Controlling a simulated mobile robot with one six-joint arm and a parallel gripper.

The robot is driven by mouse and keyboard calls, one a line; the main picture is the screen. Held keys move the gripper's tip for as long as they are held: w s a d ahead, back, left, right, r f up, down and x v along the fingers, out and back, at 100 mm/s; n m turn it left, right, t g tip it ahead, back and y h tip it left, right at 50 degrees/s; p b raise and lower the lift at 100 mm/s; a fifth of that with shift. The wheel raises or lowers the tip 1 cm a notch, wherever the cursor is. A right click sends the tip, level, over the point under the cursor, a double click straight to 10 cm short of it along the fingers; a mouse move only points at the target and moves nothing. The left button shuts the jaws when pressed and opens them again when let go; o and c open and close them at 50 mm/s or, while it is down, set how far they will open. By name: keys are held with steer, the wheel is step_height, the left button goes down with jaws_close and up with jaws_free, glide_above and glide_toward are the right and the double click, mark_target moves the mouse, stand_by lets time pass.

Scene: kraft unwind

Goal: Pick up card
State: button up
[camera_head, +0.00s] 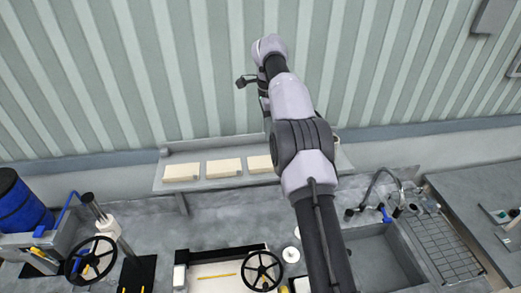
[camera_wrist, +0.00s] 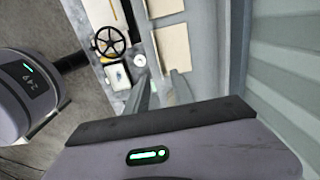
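I cannot tell which thing is the card; the likeliest are cream rectangular slabs on the wall shelf. In the head view one lies at the left (camera_head: 181,172), one in the middle (camera_head: 224,167) and one at the right (camera_head: 261,164), beside my arm. In the wrist view two cream slabs show, one upper (camera_wrist: 163,7) and one lower (camera_wrist: 174,48). My gripper (camera_wrist: 162,80) shows there as two grey fingers spread apart, open, with nothing seen between them. It points towards the shelf from some distance. In the head view the fingers cannot be made out.
The grey shelf (camera_head: 215,182) hangs on a ribbed wall (camera_head: 120,70). Below is a worktop with a black handwheel (camera_head: 262,271), another handwheel (camera_head: 91,260) and a white disc (camera_head: 291,254). A sink (camera_head: 385,260) with a tap is at right, a blue drum (camera_head: 22,205) at left.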

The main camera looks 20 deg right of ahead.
steer(key=b, duration=0.2)
glide_toward(267, 165)
steer(key=s+a+r, duration=0.2)
steer(key=s+r, duration=0.1)
steer(key=s, duration=0.1)
steer(key=f, duration=0.2)
steer(key=w+f, duration=0.1)
steer(key=shift+d+f, duration=0.4)
steer(key=shift+w+f, duration=0.1)
steer(key=shift+f, duration=0.25)
steer(key=f, duration=0.5)
steer(key=shift+s+p, duration=0.2)
steer(key=shift+p, duration=0.1)
steer(key=shift+w+f, duration=0.1)
jaws_close()
